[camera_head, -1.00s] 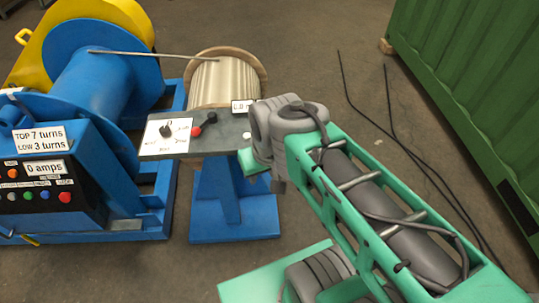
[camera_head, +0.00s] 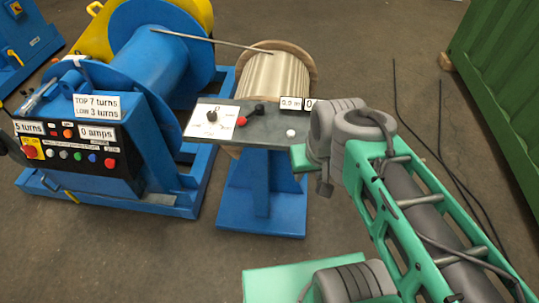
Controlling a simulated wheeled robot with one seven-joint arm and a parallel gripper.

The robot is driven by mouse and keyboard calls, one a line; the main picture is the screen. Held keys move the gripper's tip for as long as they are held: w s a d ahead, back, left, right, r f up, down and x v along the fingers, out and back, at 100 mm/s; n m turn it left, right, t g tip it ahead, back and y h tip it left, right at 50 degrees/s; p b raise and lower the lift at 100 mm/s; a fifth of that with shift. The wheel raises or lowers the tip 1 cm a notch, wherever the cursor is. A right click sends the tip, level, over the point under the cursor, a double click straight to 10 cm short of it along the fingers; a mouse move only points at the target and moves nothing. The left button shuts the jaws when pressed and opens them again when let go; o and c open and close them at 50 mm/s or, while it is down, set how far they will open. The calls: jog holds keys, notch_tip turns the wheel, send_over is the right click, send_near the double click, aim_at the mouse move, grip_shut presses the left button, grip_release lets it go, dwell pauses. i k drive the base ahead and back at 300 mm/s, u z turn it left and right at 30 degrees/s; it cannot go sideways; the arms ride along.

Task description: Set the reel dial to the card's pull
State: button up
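The reel dial is a small black knob (camera_head: 212,116) on a white marked plate (camera_head: 201,128), on the grey top of the blue reel stand (camera_head: 262,190). Its pointer seems to face up the plate; the marks are too small to read. The card (camera_head: 97,106) on the winch reads "TOP 7 turns, LOW 3 turns"; I see no pull value on it. My green and grey arm crosses the right side, its bent joint just right of the stand's top. My gripper cannot be made out. The reel (camera_head: 275,78) of pale line stands behind the dial.
A red knob (camera_head: 241,121), a black knob and a white button (camera_head: 291,133) share the stand top with small readouts (camera_head: 291,103). The winch panel (camera_head: 70,150) shows "5 turns" and "0 amps". A green container (camera_head: 500,80) stands right.

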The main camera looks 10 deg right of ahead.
aim_at(211, 116)
jog(key=z, duration=1.75)
jog(key=k, duration=0.75)
jog(key=u, duration=1.75)
